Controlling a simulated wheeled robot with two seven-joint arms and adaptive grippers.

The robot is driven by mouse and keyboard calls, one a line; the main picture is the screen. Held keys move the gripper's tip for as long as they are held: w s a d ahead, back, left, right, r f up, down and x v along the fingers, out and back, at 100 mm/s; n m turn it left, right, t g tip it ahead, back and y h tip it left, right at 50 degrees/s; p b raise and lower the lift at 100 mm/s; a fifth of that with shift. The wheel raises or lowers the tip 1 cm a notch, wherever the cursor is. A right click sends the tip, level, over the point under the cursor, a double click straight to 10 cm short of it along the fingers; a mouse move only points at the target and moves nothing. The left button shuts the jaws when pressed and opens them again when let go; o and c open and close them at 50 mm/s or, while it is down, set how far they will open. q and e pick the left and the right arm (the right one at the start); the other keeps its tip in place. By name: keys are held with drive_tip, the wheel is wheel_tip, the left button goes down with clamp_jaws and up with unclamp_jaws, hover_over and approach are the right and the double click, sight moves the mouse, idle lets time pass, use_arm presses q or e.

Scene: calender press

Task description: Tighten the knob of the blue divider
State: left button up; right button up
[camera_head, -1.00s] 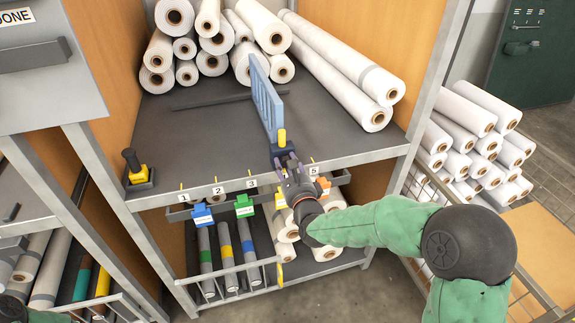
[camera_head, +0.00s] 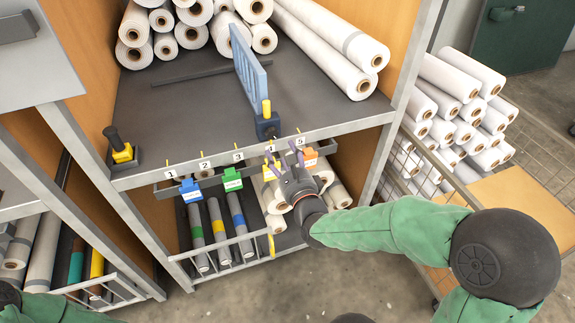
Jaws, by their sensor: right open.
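The blue divider (camera_head: 249,68) stands upright on the dark upper shelf (camera_head: 190,105), with its clamp base (camera_head: 267,127) at the shelf's front edge. My right gripper (camera_head: 283,158) is open and empty, in front of and below the shelf edge near labels 4 and 5. It is apart from the knob and hides part of the tags behind it. Whether the knob is tight cannot be seen. My left gripper is not in view.
Coloured tags (camera_head: 232,180) hang over a lower rack of rolls. A wire cage with stacked rolls (camera_head: 450,115) stands at right. The floor in front is clear.

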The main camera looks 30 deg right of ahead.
drive_tip(key=shift+v, duration=1.75)
drive_tip(key=a+f+n+g+y+p, duration=0.25)
drive_tip(key=a+f+n+g, duration=0.2)
drive_tip(key=f+n, duration=0.45)
drive_tip(key=a+f+n+g+y+p, duration=0.2)
drive_tip(key=a+f+n+g+y, duration=0.25)
drive_tip(key=f, duration=0.75)
drive_tip(key=s+a+f+n+g+y+p, duration=0.1)
drive_tip(key=s+a+f+n+g+p, duration=0.2)
drive_tip(key=s+a+f+n+g, duration=0.5)
drive_tip(key=s+a+f+n, duration=0.3)
drive_tip(key=s+f+n, duration=0.2)
drive_tip(key=f+n, duration=0.1)
drive_tip(key=shift+s+a+f, duration=0.15)
drive_tip(key=shift+s+f, duration=0.05)
drive_tip(key=shift+s, duration=0.05)
drive_tip(key=shift+n, duration=0.25)
